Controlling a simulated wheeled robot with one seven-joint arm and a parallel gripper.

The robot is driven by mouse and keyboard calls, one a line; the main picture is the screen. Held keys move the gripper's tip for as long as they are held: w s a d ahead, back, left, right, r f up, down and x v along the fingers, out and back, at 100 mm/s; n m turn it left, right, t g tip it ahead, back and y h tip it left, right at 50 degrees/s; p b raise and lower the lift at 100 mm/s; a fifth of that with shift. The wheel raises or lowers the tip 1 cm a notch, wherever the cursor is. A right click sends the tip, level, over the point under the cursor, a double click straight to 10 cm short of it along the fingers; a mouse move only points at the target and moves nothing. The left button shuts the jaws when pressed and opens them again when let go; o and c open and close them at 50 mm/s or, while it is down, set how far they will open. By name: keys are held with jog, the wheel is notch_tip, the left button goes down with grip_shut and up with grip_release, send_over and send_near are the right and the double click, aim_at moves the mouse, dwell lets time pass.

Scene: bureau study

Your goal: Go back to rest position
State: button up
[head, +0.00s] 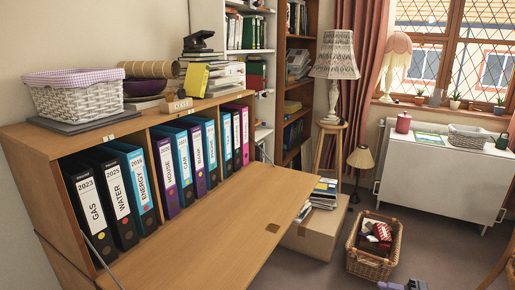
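On the bureau top are a white wicker basket (82,97), books and a yellow box (196,80). A cardboard box (314,236) with books, a wicker basket (372,266) and a stool with a lamp (335,60) stand beyond the flap. Carpet (450,250) is clear at right.

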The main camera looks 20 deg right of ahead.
jog(key=w+a+n+g+h, duration=0.1)
jog(key=w+a+g, duration=0.1)
jog(key=a+g, duration=0.35)
jog(key=w+a+r+n+g+h, duration=0.1)
jog(key=w+a+g+h, duration=0.15)
jog(key=a, duration=0.55)
jog(key=w+a+n+g, duration=0.1)
jog(key=w+a+g, duration=0.15)
jog(key=a, duration=0.45)
jog(key=s+a+r+n+h, duration=0.2)
jog(key=s+a+r+h, duration=0.1)
jog(key=a, duration=0.3)
jog(key=s+a+r+n+h, duration=0.2)
jog(key=a+h, duration=0.1)
jog(key=a, duration=0.4)
jog(key=s+a+r+n+h, duration=0.2)
jog(key=s+a+r+h, duration=0.15)
jog(key=a, duration=0.25)
notch_tip(320, 180, up, 25)
jog(key=p, duration=2.5)
jog(key=shift+w+t+p, duration=0.25)
jog(key=shift+t+p, duration=0.05)
jog(key=shift+t, duration=0.15)
